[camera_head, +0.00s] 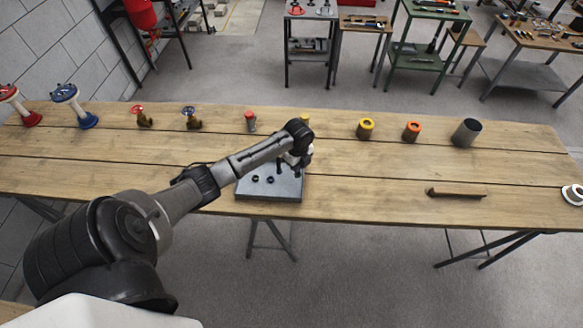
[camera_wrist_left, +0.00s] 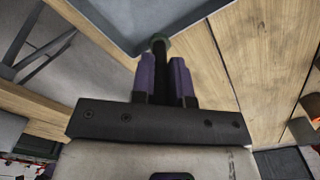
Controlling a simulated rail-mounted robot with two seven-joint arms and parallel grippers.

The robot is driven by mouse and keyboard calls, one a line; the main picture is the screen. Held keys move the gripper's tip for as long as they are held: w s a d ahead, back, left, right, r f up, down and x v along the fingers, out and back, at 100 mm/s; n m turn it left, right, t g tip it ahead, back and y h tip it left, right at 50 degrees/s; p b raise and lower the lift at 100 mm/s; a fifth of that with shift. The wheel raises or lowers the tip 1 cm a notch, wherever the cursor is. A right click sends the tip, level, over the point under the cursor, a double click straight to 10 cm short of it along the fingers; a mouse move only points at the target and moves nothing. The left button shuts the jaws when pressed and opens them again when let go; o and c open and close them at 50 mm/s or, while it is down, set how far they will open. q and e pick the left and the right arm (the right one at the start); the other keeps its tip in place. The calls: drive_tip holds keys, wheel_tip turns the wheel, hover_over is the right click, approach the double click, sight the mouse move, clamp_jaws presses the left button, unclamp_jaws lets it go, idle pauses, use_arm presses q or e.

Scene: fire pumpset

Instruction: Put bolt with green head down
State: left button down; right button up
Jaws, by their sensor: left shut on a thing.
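The bolt with green head (camera_wrist_left: 160,42) shows in the left wrist view as a dark shaft with a dull green end, held between two purple-grey fingers. My left gripper (camera_wrist_left: 163,72) is shut on it. In the head view my left gripper (camera_head: 290,166) is over the back right part of a grey tray (camera_head: 268,194); the bolt cannot be made out there. In the wrist view the bolt's green end is near the tray's edge (camera_wrist_left: 140,42); I cannot tell whether they touch. My right gripper is not in view.
Two small dark blue pieces (camera_head: 262,179) are on the tray's left part. Several fittings line the table's back, including a yellow-topped cylinder (camera_head: 366,129), an orange-topped one (camera_head: 411,131) and a grey cylinder (camera_head: 466,133). A wooden bar (camera_head: 457,190) lies right; bare wood (camera_head: 360,180) separates it from the tray.

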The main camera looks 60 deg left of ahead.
use_arm(q)
drive_tip(key=a+f, duration=0.1)
drive_tip(key=f, duration=0.1)
drive_tip(key=a+f, duration=0.2)
drive_tip(key=w+a+f+b, duration=0.1)
drive_tip(key=f, duration=0.1)
drive_tip(key=shift+w+a+f, duration=0.1)
drive_tip(key=shift+a, duration=0.1)
drive_tip(key=shift+f, duration=0.25)
drive_tip(key=shift+f, duration=0.15)
drive_tip(key=c, duration=1.1)
unclamp_jaws()
